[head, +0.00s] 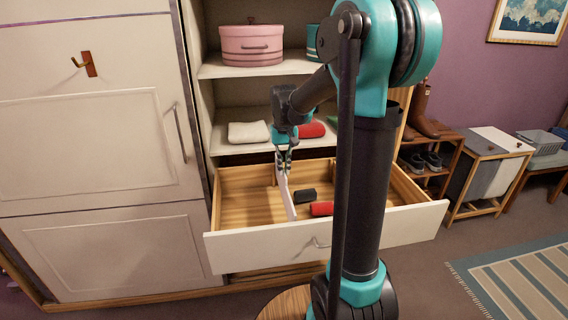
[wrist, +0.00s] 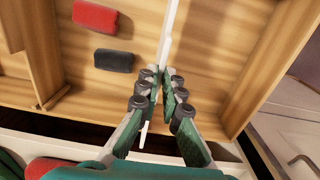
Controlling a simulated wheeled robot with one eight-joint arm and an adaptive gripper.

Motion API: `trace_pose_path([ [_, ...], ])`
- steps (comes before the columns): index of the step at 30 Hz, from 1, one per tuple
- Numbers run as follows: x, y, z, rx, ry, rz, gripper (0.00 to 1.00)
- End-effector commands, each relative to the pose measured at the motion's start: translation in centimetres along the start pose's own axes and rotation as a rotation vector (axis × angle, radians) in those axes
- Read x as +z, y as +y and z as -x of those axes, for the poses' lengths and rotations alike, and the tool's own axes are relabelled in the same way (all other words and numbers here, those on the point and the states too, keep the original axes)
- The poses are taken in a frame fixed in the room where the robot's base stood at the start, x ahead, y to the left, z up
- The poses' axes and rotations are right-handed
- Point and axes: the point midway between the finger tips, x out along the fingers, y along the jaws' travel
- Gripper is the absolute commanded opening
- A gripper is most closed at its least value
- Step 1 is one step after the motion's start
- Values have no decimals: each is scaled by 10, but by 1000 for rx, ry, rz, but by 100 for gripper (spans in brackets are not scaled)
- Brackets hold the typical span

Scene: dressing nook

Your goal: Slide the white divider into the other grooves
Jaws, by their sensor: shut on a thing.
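The white divider (head: 287,193) is a thin panel inside the open drawer (head: 250,209), running from front to back. It also shows edge-on in the wrist view (wrist: 169,30). My gripper (head: 284,164) is shut on the divider near its back end. In the wrist view my fingers (wrist: 159,90) press on it from both sides, and its end sticks out past them. Short wooden strips (wrist: 52,98) show at the lower left of the wrist view, near the back of the drawer. I cannot tell whether the divider sits in any grooves.
A black roll (head: 305,195) and a red roll (head: 321,208) lie on the drawer floor, right of the divider in the head view. The floor left of the divider is clear. A shelf above holds a folded white cloth (head: 249,132). A wardrobe door (head: 100,120) stands left.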

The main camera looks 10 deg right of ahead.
Motion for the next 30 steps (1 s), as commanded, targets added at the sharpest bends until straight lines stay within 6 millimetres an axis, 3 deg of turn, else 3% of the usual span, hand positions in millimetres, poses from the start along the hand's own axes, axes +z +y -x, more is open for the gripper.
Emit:
trace_pose_path([
  [30,0,0,-37,0,0,0,0],
])
